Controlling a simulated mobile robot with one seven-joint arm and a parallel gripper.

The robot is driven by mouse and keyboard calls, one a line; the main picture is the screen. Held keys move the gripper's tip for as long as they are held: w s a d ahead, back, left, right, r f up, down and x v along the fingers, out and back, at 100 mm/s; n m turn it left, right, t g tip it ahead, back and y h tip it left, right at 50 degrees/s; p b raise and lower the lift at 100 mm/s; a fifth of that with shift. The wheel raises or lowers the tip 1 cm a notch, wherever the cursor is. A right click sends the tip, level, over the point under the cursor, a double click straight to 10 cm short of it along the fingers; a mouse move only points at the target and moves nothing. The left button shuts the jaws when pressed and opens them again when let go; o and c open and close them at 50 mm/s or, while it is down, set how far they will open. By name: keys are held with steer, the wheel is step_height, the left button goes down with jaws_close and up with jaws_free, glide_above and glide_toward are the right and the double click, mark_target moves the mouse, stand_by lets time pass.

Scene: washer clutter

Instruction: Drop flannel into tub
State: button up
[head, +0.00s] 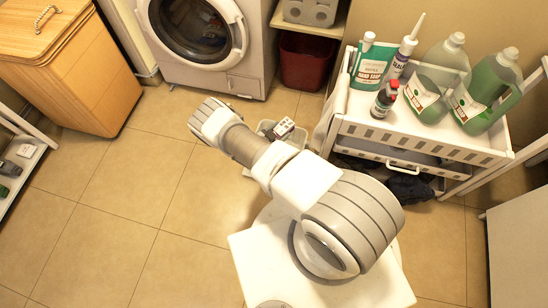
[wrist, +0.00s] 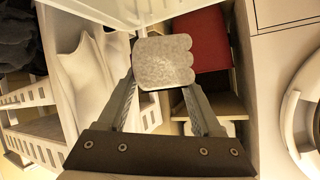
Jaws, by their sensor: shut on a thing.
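In the wrist view my gripper (wrist: 162,78) is shut on a grey, speckled flannel (wrist: 165,58), folded or rolled with a lobed edge. It is held between the two fingertips. In the head view my arm hides most of the gripper. A pale translucent tub (head: 265,127) stands on the floor in front of the red bin, partly behind my arm. A small grey and dark shape (head: 284,127) shows over the tub; I cannot tell whether it is my gripper with the flannel. A pale translucent edge (wrist: 120,10) at the top of the wrist view looks like the tub.
A white cart (head: 425,140) with bottles stands right of the tub, a white cloth-like thing (wrist: 85,80) at its side. A washer (head: 205,45), a red bin (head: 303,62) and a wooden hamper (head: 75,70) stand behind and left. The tiled floor at left is clear.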

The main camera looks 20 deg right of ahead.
steer(key=shift+f+b, duration=1.05)
steer(key=shift+f, duration=0.85)
steer(key=o, duration=1.4)
steer(key=p+v, duration=0.5)
steer(key=v, duration=1.2)
steer(key=shift+a, duration=0.2)
steer(key=shift+r, duration=0.15)
